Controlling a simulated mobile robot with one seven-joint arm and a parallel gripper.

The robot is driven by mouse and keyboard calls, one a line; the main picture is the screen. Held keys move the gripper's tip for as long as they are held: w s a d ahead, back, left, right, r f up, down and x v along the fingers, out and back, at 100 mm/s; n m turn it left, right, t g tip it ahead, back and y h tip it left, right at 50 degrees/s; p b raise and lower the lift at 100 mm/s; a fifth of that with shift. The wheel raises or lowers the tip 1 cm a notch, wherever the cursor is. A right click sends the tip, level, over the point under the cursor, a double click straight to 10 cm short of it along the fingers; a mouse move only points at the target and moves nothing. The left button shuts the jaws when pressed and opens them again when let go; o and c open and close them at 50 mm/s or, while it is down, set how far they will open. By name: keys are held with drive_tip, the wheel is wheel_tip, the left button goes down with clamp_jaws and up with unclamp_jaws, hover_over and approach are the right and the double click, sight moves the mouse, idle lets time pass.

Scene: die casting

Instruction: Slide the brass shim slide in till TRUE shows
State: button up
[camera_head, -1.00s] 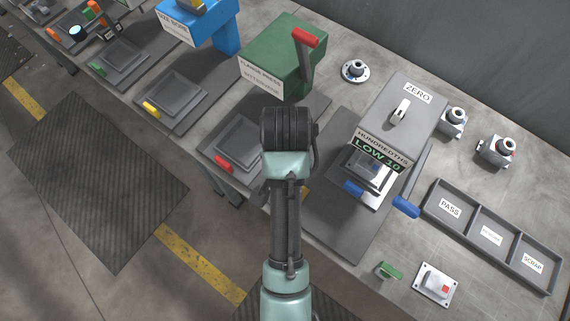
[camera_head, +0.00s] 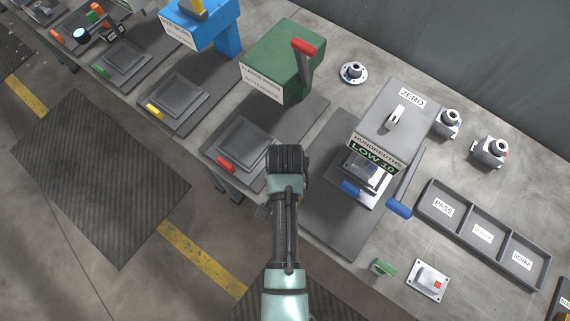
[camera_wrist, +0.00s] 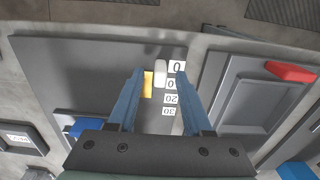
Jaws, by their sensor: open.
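The brass shim slide (camera_wrist: 148,84) shows as a small yellow block between my fingers in the wrist view, close to the left finger. A white tab (camera_wrist: 161,72) and a column of number labels (camera_wrist: 171,99) lie beside it on a grey plate. My gripper (camera_wrist: 160,76) is open above them; no contact can be made out. In the head view my arm hides the slide. The gauge display (camera_head: 373,157) reads LOW 10 under the word HUNDREDTHS, on the grey gauge marked ZERO (camera_head: 411,98).
A blue-handled lever (camera_head: 399,208) stands at the gauge's right. The green press (camera_head: 283,60) has a red-handled lever, and a red-handled plate (camera_head: 242,143) lies in front.

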drive_tip(key=shift+f, duration=0.6)
clamp_jaws()
idle(1.1)
